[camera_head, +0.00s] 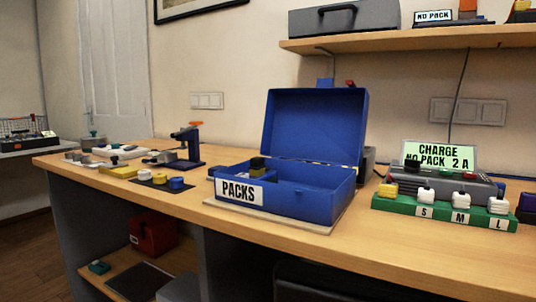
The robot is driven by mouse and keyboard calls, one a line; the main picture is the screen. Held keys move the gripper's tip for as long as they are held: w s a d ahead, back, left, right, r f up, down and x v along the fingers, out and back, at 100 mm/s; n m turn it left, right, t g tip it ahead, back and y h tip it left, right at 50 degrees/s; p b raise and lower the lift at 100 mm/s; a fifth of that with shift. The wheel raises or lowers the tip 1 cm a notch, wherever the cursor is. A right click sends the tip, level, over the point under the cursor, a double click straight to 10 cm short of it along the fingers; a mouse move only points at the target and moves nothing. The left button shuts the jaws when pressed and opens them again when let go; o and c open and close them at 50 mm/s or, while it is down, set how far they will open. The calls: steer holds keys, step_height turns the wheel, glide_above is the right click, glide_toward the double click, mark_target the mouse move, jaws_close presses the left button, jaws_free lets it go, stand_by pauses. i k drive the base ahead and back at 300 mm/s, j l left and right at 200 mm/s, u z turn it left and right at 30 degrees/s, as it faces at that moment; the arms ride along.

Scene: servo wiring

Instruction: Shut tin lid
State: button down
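A blue tin (310,206) with a "PACKS" label (242,191) on its front stands on a thin pale board on the wooden bench. Its blue lid (314,127) is hinged at the back and stands open, close to upright. Inside the tin are a black and yellow item (258,165) and other small parts, partly hidden by the front wall. My gripper is not in view.
A charger with a "CHARGE NO PACK 2 A" display (439,155) and a green rack (441,208) stand right of the tin. Small parts and a small vise-like stand (187,143) lie to the left. A shelf (420,40) hangs above.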

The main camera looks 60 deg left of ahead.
mark_target(323, 123)
steer(key=j+u, duration=0.2)
steer(key=u, duration=1.65)
steer(key=j, duration=0.35)
